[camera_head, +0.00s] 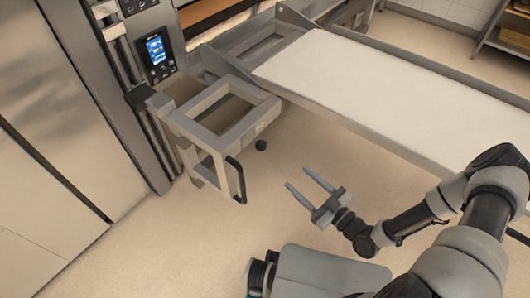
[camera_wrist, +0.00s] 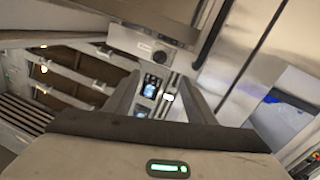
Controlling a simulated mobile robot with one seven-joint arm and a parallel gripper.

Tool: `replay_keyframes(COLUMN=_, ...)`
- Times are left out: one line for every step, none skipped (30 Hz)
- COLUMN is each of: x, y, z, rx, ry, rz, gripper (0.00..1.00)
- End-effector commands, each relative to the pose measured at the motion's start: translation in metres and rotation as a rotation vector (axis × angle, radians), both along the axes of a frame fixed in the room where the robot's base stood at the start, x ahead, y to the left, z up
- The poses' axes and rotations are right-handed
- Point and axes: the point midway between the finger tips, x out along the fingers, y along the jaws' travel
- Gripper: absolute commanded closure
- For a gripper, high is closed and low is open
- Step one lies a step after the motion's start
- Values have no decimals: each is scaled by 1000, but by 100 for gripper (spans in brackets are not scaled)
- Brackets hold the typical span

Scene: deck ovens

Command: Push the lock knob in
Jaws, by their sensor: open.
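The lock knob (camera_head: 261,145) is a small black round knob at the right side of the grey metal frame (camera_head: 212,125) in the head view. In the wrist view a dark round knob (camera_wrist: 159,56) shows on a grey metal face, above the gap between my fingers. My gripper (camera_head: 297,177) is open and empty, below and to the right of the knob, with a visible gap between them. Its two fingers point up and left toward the frame. The fingers also show in the wrist view (camera_wrist: 160,100). How far the knob sticks out cannot be told.
A black handle (camera_head: 238,180) hangs at the frame's lower right corner, left of my gripper. A long loader with a white belt (camera_head: 385,90) extends above and right. The oven's lit control panel (camera_head: 157,49) is at upper left. The floor around my gripper is clear.

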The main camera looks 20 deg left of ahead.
Motion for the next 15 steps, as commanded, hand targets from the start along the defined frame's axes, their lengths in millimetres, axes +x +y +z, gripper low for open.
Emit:
replay_keyframes(x=1, y=4, z=0, rx=9, ry=-4, rz=-1, gripper=50)
replay_keyframes(x=2, y=6, z=1, rx=10, ry=-5, rz=-1, gripper=50)
replay_keyframes(x=4, y=10, z=1, rx=11, ry=-6, rz=0, gripper=50)
replay_keyframes(x=7, y=13, z=0, rx=9, ry=-6, rz=1, gripper=50)
replay_keyframes(x=10, y=17, z=0, rx=8, ry=-6, rz=1, gripper=50)
replay_keyframes(x=13, y=23, z=1, rx=10, ry=-5, rz=1, gripper=50)
replay_keyframes(x=17, y=28, z=0, rx=10, ry=-5, rz=2, gripper=50)
replay_keyframes(x=20, y=33, z=0, rx=9, ry=-5, rz=1, gripper=50)
replay_keyframes(x=25, y=41, z=0, rx=9, ry=-4, rz=3, gripper=50)
replay_keyframes(x=29, y=47, z=0, rx=9, ry=-5, rz=2, gripper=50)
replay_keyframes(x=32, y=52, z=0, rx=9, ry=-5, rz=2, gripper=50)
replay_keyframes(x=38, y=59, z=-1, rx=7, ry=-4, rz=2, gripper=50)
replay_keyframes(x=41, y=65, z=0, rx=8, ry=-4, rz=2, gripper=50)
replay_keyframes(x=45, y=70, z=0, rx=8, ry=-4, rz=2, gripper=50)
replay_keyframes(x=50, y=78, z=-1, rx=8, ry=-3, rz=2, gripper=50)
